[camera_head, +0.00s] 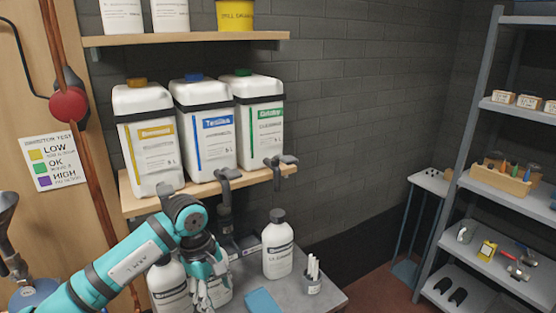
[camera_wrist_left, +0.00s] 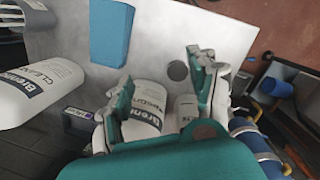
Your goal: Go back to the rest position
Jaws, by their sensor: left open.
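My left arm reaches in from the lower left in the head view. Its left gripper (camera_head: 208,272) points down over the grey table (camera_head: 318,300), among white bottles. In the left wrist view the two fingers of the left gripper (camera_wrist_left: 160,92) are spread wide. A white labelled bottle (camera_wrist_left: 143,108) shows between and below them, and I cannot tell whether they touch it. In the head view one white bottle (camera_head: 170,288) stands left of the gripper, and another is partly hidden behind it. A third white bottle (camera_head: 278,250) stands apart to the right. My right gripper is not seen.
A blue cloth (camera_head: 263,301) and a pen holder (camera_head: 313,277) are on the table. Above, a wooden shelf (camera_head: 230,188) with clamps holds large canisters (camera_head: 206,125). A grey rack (camera_head: 500,210) stands at the right. Copper pipes (camera_head: 80,130) run down the left wall.

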